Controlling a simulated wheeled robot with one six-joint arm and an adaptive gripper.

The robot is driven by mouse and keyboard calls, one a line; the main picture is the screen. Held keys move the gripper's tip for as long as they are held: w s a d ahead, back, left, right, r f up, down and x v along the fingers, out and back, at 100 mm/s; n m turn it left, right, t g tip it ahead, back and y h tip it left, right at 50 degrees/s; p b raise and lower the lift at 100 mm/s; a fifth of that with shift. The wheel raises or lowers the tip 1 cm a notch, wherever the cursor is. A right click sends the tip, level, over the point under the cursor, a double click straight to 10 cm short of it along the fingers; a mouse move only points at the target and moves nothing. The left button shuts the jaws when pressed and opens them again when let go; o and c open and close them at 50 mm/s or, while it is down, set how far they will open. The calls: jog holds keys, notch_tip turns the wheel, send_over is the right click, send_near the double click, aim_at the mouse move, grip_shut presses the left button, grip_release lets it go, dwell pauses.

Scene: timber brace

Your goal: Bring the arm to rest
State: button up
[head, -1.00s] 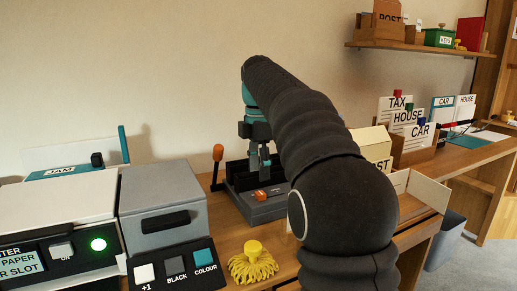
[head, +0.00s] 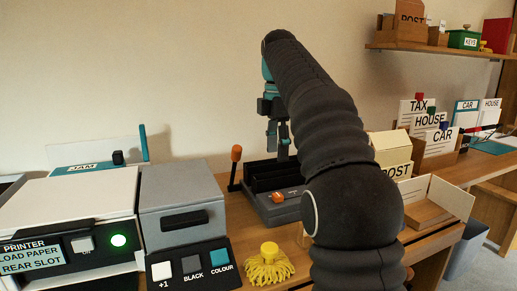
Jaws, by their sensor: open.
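My arm rises from the lower right of the head view and bends over toward the back of the desk. My gripper (head: 278,137) hangs from its end with the fingers pointing down, open. It is above a dark grey device (head: 272,205) with black slots and an orange knob.
A printer (head: 70,225) with a lit green button and a grey box (head: 180,200) stand at left. An orange-tipped lever (head: 236,153) and a yellow mop-like object (head: 268,264) are near the device. A POST box (head: 397,172) and card holders (head: 430,133) are at right.

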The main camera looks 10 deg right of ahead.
jog(key=s+a+f+m+t, duration=0.1)
jog(key=s+f+m+t, duration=0.15)
jog(key=s+m, duration=0.35)
jog(key=s+a+f+m+t, duration=0.1)
jog(key=s+f+m, duration=0.25)
jog(key=s, duration=0.45)
jog(key=s+a+f+m+t, duration=0.1)
jog(key=s+f+m+t, duration=0.1)
jog(key=s+f+m, duration=0.8)
jog(key=s+f, duration=0.4)
jog(key=f, duration=0.2)
jog(key=shift+s+a+f, duration=0.15)
jog(key=shift+s+f, duration=0.1)
jog(key=shift+s, duration=0.05)
